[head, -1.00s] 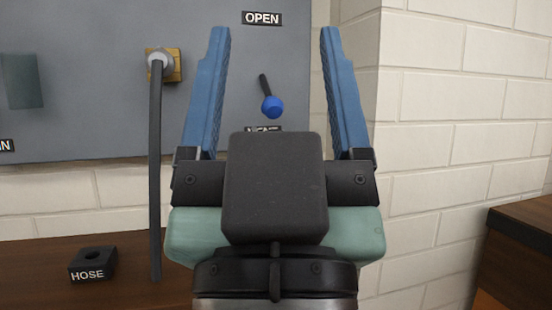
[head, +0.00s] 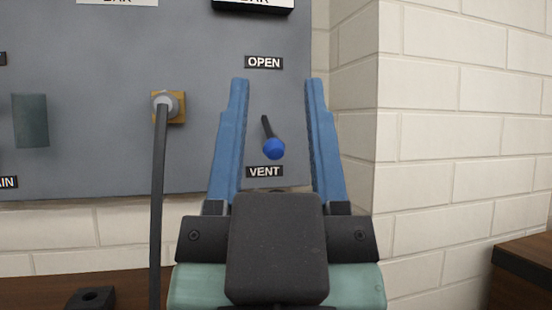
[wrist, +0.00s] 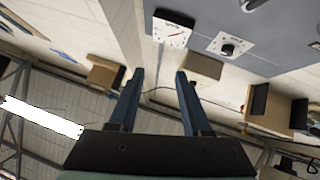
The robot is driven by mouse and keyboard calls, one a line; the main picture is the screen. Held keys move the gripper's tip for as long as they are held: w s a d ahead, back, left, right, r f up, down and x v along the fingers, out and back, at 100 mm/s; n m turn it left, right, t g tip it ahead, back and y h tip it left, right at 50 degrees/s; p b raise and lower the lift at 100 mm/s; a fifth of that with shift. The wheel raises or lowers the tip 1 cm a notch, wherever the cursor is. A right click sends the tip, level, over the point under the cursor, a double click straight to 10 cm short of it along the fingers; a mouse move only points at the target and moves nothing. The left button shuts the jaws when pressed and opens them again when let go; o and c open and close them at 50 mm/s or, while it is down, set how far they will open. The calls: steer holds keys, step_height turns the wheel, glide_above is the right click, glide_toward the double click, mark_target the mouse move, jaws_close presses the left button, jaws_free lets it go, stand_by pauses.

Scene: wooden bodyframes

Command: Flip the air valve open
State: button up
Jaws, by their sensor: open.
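The air valve is a short black lever with a blue knob (head: 273,148) on the grey panel. The knob end hangs down, near the VENT label (head: 264,171) and below the OPEN label (head: 263,62). My gripper (head: 277,83) is open, its two blue fingers pointing up in the head view, with the lever showing between them. I cannot tell how far the fingers are from the panel, and no contact shows. In the wrist view my gripper (wrist: 160,74) is open and empty; I cannot make out the valve there.
A black hose on a brass fitting (head: 170,107) hangs left of my gripper. A black block (head: 91,299) sits on the brown bench at lower left. A white brick wall (head: 450,140) stands to the right.

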steer(key=shift+g, duration=0.6)
steer(key=w+r+p, duration=0.1)
steer(key=p, duration=0.1)
steer(key=r+p, duration=0.2)
steer(key=p, duration=0.1)
steer(key=w+r+p, duration=0.1)
steer(key=r+p, duration=0.1)
steer(key=shift+w+r, duration=0.25)
steer(key=shift+w, duration=0.05)
jaws_close()
steer(key=w+a+r+m+g+y+p, duration=0.3)
steer(key=w+g+p, duration=0.7)
steer(key=p, duration=1.9)
step_height(320, 180, down, 10)
steer(key=a+m+y+p, duration=0.25)
steer(key=m+y, duration=0.25)
steer(key=m, duration=0.5)
steer(key=s+d+f+m+t+h, duration=0.1)
steer(key=d+f+m, duration=0.2)
steer(key=m, duration=0.7)
steer(key=s+d+f+m+t+h, duration=0.1)
steer(key=s+d+f+m, duration=0.1)
steer(key=d+f+m, duration=0.2)
step_height(320, 180, down, 3)
steer(key=m, duration=0.7)
steer(key=shift+f, duration=0.15)
